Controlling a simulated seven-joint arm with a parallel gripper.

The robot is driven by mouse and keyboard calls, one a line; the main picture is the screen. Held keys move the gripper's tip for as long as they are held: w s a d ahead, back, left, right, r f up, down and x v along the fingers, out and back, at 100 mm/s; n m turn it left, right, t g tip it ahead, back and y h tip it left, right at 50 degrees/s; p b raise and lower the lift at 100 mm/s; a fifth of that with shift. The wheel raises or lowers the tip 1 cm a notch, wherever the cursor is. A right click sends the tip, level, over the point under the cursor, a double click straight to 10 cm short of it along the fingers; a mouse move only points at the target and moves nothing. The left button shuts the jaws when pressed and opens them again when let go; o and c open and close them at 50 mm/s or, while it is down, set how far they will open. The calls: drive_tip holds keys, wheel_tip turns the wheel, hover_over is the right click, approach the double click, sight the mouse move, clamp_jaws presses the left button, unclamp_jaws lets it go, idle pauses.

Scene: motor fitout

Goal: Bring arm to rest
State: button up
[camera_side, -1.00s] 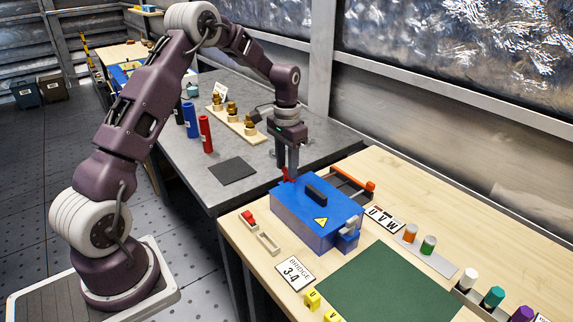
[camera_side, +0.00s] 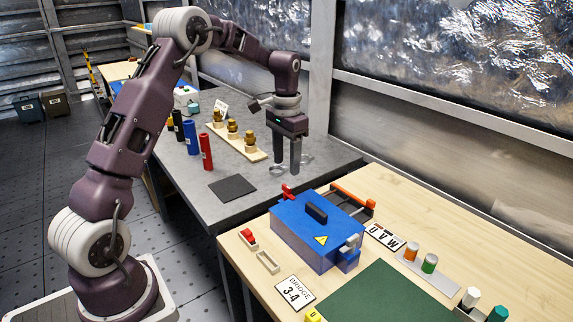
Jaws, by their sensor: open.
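My gripper (camera_side: 287,170) hangs with its fingers pointing down over the right part of the grey table (camera_side: 225,85). Its two fingers are apart with nothing between them. It is beyond the blue motor box (camera_side: 300,238) and apart from it. The box stands on the light wooden table, has a dark handle (camera_side: 316,213) on top and a yellow warning sign (camera_side: 321,240). A red piece (camera_side: 288,192) sits at its far left corner. A grey part shows at its right end.
On the grey table are a dark square pad (camera_side: 233,188), a red cylinder (camera_side: 206,152), a blue cylinder (camera_side: 191,137) and a board with brass pieces (camera_side: 249,138). The wooden table holds a green mat (camera_side: 370,298), orange (camera_side: 411,252) and green (camera_side: 430,263) pegs, and a tray with an orange-handled tool (camera_side: 352,197).

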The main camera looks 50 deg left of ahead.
drive_tip(key=s+d+r+t, duration=0.3)
drive_tip(key=s+d+r, duration=0.85)
drive_tip(key=r, duration=0.25)
drive_tip(key=s+d+f+t, duration=0.1)
drive_tip(key=s+d, duration=0.2)
drive_tip(key=s, duration=0.6)
drive_tip(key=s+d+t, duration=0.1)
drive_tip(key=s+d, duration=0.2)
drive_tip(key=s, duration=0.6)
drive_tip(key=shift+s+f+t, duration=0.2)
drive_tip(key=shift+f+t, duration=0.1)
drive_tip(key=shift+f, duration=0.05)
